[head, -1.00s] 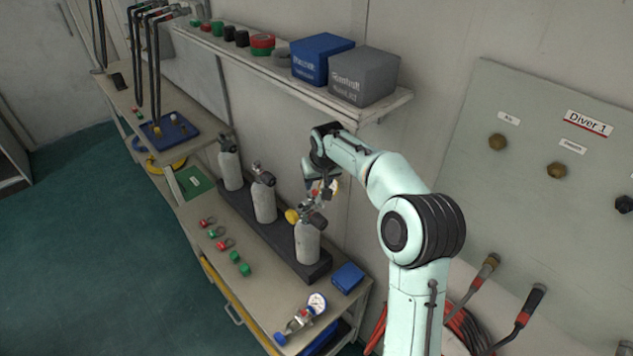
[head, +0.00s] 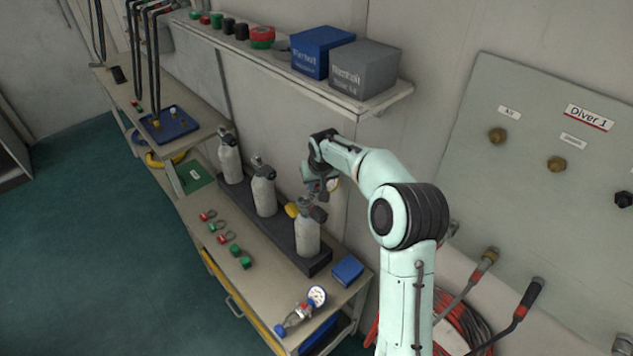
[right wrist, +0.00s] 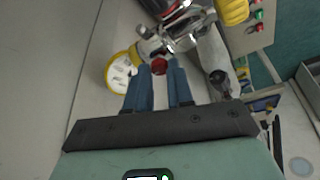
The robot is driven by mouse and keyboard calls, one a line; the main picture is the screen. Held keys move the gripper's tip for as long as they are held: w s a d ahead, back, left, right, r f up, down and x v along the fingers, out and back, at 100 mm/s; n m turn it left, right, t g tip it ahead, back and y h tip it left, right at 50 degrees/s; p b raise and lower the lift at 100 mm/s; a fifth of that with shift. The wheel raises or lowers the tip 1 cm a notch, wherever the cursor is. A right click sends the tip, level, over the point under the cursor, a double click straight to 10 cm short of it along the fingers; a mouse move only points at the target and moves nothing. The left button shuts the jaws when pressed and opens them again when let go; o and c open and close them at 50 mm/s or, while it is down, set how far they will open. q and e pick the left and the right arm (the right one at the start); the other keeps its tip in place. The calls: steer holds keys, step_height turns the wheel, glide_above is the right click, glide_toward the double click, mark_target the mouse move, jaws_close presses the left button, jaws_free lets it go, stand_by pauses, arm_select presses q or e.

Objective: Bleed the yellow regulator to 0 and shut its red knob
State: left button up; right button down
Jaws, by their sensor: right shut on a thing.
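The yellow regulator sits on top of the nearest grey cylinder (head: 307,238) in the rack, with its yellow knob (head: 292,210) facing left. In the right wrist view its yellow-rimmed gauge (right wrist: 121,72) is left of the fingers, and the yellow knob (right wrist: 232,11) is at the top right. The gauge reading is too small to make out. The small red knob (right wrist: 159,66) is between the fingertips of my right gripper (right wrist: 160,75), which is shut on it. In the head view my right gripper (head: 322,186) partly hides the regulator. My left gripper is out of view.
Two more cylinders (head: 263,192) stand behind in the black rack. A blue-knobbed regulator (head: 300,312), a blue box (head: 347,271) and several small red and green fittings (head: 240,256) lie on the bench. A shelf (head: 370,108) with boxes hangs above my right arm.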

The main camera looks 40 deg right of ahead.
steer(key=shift+n, duration=0.3)
steer(key=n+y, duration=0.1)
steer(key=n, duration=0.2)
steer(key=n+y, duration=0.1)
steer(key=n, duration=0.1)
steer(key=shift+d+y, duration=0.3)
steer(key=shift+d, duration=0.05)
steer(key=n+y, duration=0.1)
steer(key=n, duration=0.2)
steer(key=n+y, duration=0.1)
steer(key=n, duration=0.2)
steer(key=shift+w+d+g, duration=0.1)
steer(key=shift+d+g, duration=0.1)
steer(key=shift+g, duration=0.1)
steer(key=shift+n, duration=0.4)
steer(key=c, duration=1)
jaws_free()
